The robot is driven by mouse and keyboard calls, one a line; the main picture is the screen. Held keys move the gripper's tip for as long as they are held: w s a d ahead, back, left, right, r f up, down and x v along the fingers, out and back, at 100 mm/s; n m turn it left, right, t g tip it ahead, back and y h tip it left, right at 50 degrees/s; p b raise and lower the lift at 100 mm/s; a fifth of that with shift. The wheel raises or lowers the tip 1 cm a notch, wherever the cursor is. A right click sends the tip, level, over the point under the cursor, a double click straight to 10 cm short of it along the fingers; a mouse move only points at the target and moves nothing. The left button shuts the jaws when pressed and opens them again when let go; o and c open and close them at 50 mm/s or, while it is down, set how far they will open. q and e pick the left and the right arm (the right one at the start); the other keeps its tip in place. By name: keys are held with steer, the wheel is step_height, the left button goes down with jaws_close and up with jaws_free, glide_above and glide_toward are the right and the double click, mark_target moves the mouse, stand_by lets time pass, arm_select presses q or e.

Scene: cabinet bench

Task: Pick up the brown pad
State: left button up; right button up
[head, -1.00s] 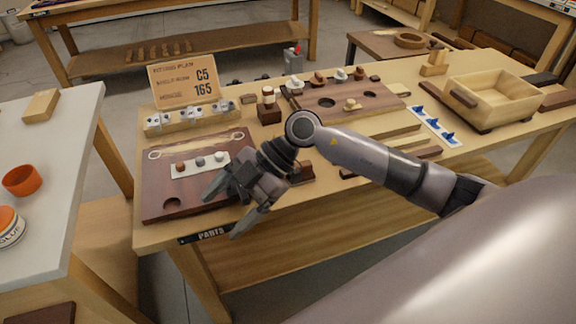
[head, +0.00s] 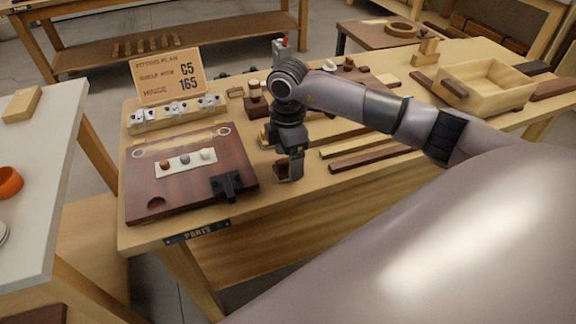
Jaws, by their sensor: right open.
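My left gripper is not in view.
The dark wooden board (head: 140,182) holds a black bracket (head: 227,186) and a pale strip with small knobs. A sign (head: 171,76) stands behind it. Wooden strips (head: 375,157) and an open wooden box (head: 487,97) lie to the right.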

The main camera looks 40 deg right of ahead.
step_height(320, 180, down, 2)
steer(key=c, duration=1.1)
steer(key=shift+c, duration=0.2)
steer(key=shift+r, duration=0.1)
step_height(320, 180, up, 20)
steer(key=p, duration=0.1)
